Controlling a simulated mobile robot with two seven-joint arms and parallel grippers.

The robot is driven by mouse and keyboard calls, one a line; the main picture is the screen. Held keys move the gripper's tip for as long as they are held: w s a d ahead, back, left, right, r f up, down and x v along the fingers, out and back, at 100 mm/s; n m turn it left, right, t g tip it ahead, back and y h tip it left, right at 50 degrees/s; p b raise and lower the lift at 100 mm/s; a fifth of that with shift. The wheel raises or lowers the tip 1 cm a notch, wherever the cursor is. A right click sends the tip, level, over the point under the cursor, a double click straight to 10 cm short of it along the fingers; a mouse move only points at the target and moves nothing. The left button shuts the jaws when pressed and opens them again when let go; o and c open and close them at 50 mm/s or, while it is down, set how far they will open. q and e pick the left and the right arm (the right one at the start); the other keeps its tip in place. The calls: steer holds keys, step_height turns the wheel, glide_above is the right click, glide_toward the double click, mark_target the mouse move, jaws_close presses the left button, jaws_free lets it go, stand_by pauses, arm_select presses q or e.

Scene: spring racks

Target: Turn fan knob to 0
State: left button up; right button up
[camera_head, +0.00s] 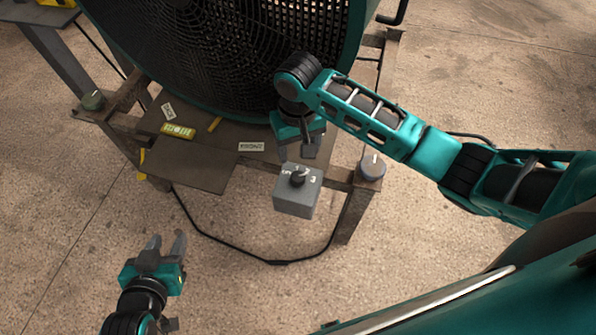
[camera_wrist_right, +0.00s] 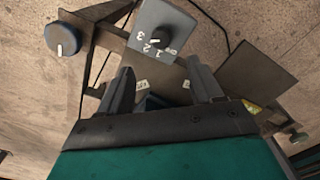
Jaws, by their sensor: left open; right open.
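The fan knob (camera_head: 298,177) is a small black dial on top of a grey box (camera_head: 294,202) at the front edge of the fan's stand. My right gripper (camera_head: 306,152) is open and empty, pointing down just behind the box, apart from the knob. Its fingers (camera_wrist_right: 162,85) are spread in the wrist view, with the knob beyond them. My left gripper (camera_head: 167,245) is open and empty, low at the left over the floor.
The large fan (camera_head: 200,45) stands behind on a metal stand. A round blue-grey knob (camera_head: 372,166) sits on the stand's right corner, a green one (camera_head: 93,100) at the left. A black cable (camera_head: 278,262) hangs below. A yellow level (camera_head: 178,131) lies on the stand.

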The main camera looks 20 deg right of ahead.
mark_target(298, 176)
step_height(298, 176, down, 12)
steer(key=shift+r, duration=0.1)
steer(key=shift+c, duration=0.4)
steer(key=c, duration=1)
